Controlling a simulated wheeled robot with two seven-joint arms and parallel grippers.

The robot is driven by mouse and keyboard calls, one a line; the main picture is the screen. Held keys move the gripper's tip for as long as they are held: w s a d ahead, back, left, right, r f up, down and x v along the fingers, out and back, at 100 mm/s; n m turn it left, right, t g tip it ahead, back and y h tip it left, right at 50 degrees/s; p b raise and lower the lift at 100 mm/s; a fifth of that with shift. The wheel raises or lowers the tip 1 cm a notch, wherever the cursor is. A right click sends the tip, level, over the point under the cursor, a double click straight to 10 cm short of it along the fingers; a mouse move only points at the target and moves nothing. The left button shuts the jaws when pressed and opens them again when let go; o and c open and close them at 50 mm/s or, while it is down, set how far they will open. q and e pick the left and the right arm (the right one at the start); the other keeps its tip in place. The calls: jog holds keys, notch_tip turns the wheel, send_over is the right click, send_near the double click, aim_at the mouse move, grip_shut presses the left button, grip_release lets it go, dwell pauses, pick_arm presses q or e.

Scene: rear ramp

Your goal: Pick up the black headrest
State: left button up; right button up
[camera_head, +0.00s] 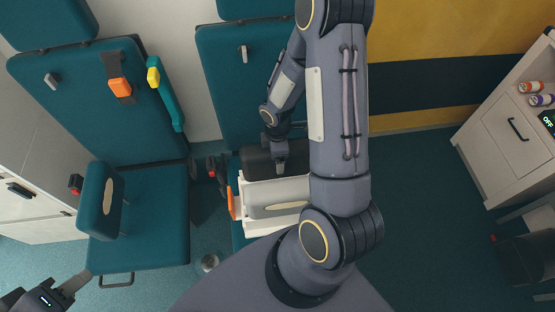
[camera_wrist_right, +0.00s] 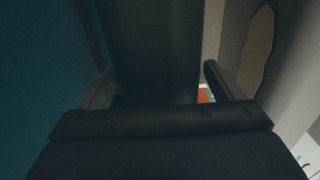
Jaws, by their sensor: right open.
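The black headrest (camera_head: 257,160) lies on the middle teal seat, behind a white box, partly hidden by my right arm. My right gripper (camera_head: 280,166) points down at it. In the right wrist view, the dark headrest (camera_wrist_right: 158,55) fills the space between the two fingers of my right gripper (camera_wrist_right: 160,85), which are apart on either side of it. I cannot tell whether either finger touches it. My left gripper (camera_head: 76,286) is at the lower left, far from the headrest; its jaw opening does not show clearly.
The white box (camera_head: 262,225) holds a grey pad (camera_head: 278,198) right in front of the headrest. A teal seat (camera_head: 150,230) with a teal cushion (camera_head: 100,200) is at left. A white cabinet (camera_head: 510,140) stands at right.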

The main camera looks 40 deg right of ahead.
jog(key=shift+c, duration=0.5)
jog(key=c, duration=1.4)
jog(key=shift+r, duration=0.1)
notch_tip(320, 180, up, 18)
jog(key=p, duration=0.1)
jog(key=shift+p, duration=0.3)
jog(key=shift+r, duration=0.1)
notch_tip(320, 180, up, 9)
jog(key=p, duration=0.7)
jog(key=shift+p, duration=0.4)
